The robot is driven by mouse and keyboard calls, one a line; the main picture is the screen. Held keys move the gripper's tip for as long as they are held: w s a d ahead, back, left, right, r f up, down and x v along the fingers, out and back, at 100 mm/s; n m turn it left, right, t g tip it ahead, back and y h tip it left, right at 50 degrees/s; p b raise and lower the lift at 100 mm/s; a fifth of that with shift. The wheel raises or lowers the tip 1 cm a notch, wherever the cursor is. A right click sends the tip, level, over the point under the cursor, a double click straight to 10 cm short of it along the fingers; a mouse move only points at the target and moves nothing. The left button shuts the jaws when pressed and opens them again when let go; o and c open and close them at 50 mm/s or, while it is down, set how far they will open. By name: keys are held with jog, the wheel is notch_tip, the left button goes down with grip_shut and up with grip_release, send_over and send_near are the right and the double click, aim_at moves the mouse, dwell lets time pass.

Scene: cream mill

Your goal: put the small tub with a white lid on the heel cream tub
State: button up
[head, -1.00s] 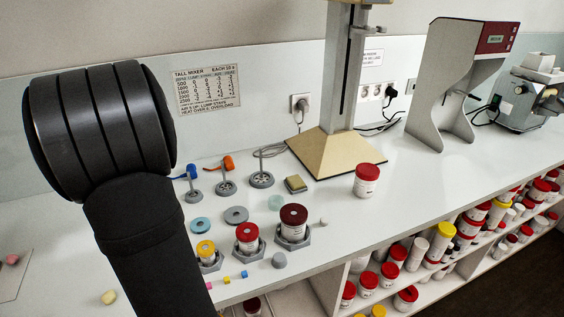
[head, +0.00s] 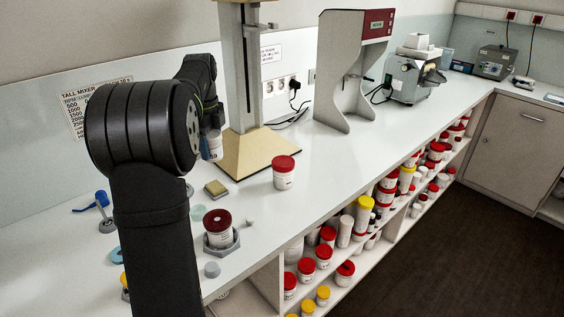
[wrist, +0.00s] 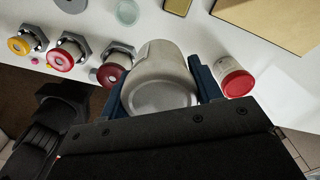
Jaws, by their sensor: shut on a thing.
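My gripper (wrist: 163,88) is shut on a small whitish tub (wrist: 158,70), which fills the space between the blue fingers in the wrist view. In the head view the held tub (head: 214,145) is small and partly hidden behind my arm, in front of the mixer's column. A white tub with a red lid (head: 284,172) stands upright and alone on the bench, to the right of the held tub. It also shows in the wrist view (wrist: 236,82), just right of my gripper and apart from it. I cannot read its label, so cannot tell if it is the heel cream.
A dark-red-lidded tub (head: 218,228) sits in a grey holder. Yellow-lidded (wrist: 20,45) and red-lidded (wrist: 64,56) tubs sit in holders farther left. The tall mixer's tan base (head: 240,156) stands behind. The bench right of the lone tub is clear up to its front edge.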

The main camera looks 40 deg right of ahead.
jog(key=s+d+r+m, duration=0.1)
jog(key=s+d+m, duration=0.1)
jog(key=s+d, duration=0.75)
jog(key=s+d+r+m, duration=0.1)
jog(key=s+d+m, duration=0.1)
jog(key=s+d, duration=0.75)
send_over(276, 165)
notch_tip(276, 165, down, 6)
jog(key=shift+d+f, duration=0.1)
jog(key=shift+f, duration=2.1)
jog(key=o, duration=0.6)
jog(key=shift+f, duration=0.15)
jog(key=o, duration=0.4)
jog(key=shift+o, duration=0.2)
